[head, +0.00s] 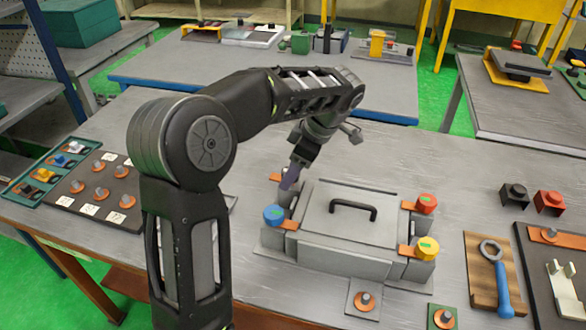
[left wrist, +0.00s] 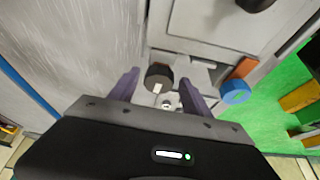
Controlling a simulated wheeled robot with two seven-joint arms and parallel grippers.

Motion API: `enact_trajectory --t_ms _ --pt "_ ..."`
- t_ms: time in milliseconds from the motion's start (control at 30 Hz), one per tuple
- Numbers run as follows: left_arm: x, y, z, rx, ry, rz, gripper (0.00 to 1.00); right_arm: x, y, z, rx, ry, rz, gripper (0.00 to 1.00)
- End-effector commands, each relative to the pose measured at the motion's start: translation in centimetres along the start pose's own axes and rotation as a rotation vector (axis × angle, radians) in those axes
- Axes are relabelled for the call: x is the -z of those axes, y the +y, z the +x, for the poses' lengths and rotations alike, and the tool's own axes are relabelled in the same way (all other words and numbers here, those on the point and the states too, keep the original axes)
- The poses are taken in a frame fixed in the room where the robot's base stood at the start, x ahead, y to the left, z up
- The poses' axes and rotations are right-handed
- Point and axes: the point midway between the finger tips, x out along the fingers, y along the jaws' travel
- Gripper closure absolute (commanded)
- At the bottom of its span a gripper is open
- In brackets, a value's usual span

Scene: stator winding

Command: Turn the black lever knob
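The grey box (head: 345,222) with a black handle (head: 352,208) stands on the table. A black lever knob (left wrist: 160,75) shows in the left wrist view, between the purple fingers of my left gripper (left wrist: 159,88). The fingers are apart, with a gap visible beside the knob; I cannot tell how deep the knob sits between them. In the head view my left gripper (head: 291,181) points down at the box's far left corner and hides the black knob. An orange lever piece (head: 276,177) shows beside it. My right gripper is not in view.
A blue knob (head: 273,215) sits at the near left corner of the box, a red knob (head: 427,203) and a yellow knob (head: 427,248) on the right. A wrench (head: 498,275) on a wooden board lies further right. The table behind the box is clear.

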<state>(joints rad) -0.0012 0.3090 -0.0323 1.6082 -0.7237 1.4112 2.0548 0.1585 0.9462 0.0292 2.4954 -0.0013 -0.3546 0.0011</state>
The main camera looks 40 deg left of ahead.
Motion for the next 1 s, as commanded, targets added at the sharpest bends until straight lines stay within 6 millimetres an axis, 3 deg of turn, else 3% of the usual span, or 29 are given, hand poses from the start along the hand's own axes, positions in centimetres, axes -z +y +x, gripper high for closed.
enact_trajectory --t_ms 367,800,1000 --pt "0.1 0.1 -0.6 -0.007 0.0 0.0 0.38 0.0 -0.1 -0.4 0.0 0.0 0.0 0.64" --pt "0.2 0.1 -6.7 -0.007 0.0 0.001 0.38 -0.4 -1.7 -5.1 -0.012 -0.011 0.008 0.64" --pt "0.1 0.1 -8.0 -0.005 0.0 0.0 0.38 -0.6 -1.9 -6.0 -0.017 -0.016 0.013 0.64"
